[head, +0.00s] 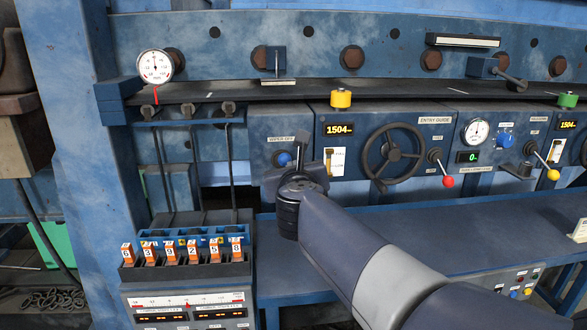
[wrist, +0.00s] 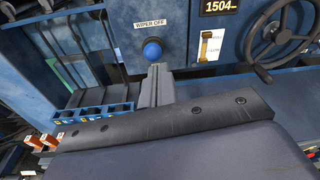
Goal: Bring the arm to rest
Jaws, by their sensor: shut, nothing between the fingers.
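My arm (head: 370,265) reaches from the lower right of the head view toward the control panel, over the blue bench. My gripper (head: 301,156) is at its far end, in front of the panel's left part. In the wrist view my gripper (wrist: 156,82) is shut and empty, its grey fingers pointing at the panel. The blue knob (wrist: 152,50) under the "WIPER OFF" label (wrist: 151,23) shows just beyond the fingertips. The knob also shows in the head view (head: 284,159), just left of my gripper. I cannot tell whether they touch.
The handwheel (head: 392,153) and red-knobbed lever (head: 447,181) are to the right of my gripper. A rack of orange numbered tags (head: 193,252) stands at lower left. A dial gauge (head: 155,66) is at upper left.

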